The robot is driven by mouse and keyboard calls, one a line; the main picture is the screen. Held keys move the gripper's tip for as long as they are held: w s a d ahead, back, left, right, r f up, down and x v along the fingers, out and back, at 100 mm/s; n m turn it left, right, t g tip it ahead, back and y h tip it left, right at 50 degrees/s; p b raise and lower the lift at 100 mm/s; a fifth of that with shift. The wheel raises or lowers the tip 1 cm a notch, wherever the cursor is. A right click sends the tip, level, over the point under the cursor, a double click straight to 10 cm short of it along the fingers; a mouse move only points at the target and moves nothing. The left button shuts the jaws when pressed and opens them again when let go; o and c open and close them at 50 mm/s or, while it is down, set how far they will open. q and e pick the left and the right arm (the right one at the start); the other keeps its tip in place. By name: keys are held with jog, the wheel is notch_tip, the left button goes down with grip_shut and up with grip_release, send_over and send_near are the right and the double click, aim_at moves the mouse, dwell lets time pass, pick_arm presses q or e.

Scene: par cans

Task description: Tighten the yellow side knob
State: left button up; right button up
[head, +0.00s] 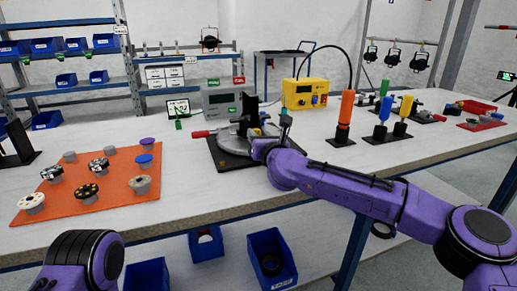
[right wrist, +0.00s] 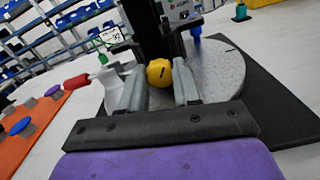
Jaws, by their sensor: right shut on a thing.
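The yellow side knob (right wrist: 159,72) shows in the right wrist view, low on the front of a black upright bracket (right wrist: 152,35). The bracket stands on a round grey plate (right wrist: 218,80) over a black base. My right gripper (right wrist: 160,82) has its two grey fingers on either side of the knob and is shut on it. In the head view my right gripper (head: 261,135) reaches the near side of the fixture, and the arm hides part of it. The bracket (head: 250,110) is upright there. My left gripper is out of view; only a purple part of my left arm shows.
A red handle (head: 201,133) sticks out left of the fixture. An orange mat (head: 75,206) with several knobs lies at the left. A yellow power box (head: 312,93) stands behind, and an orange-handled tool (head: 345,115) stands to the right. Bare white table lies between mat and fixture.

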jog(key=shift+f+m+b, duration=0.45)
jog(key=shift+m+b, duration=0.05)
jog(key=shift+m, duration=0.1)
jog(key=shift+r+m+b, duration=0.3)
jog(key=shift+m, duration=0.2)
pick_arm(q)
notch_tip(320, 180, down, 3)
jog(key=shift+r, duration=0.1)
pick_arm(e)
jog(key=shift+r, duration=0.1)
jog(key=o, duration=1.1)
jog(key=shift+c, duration=0.2)
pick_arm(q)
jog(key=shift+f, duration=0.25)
pick_arm(e)
jog(key=v, duration=1)
jog(key=shift+s+d, duration=0.1)
jog(key=shift+s, duration=0.15)
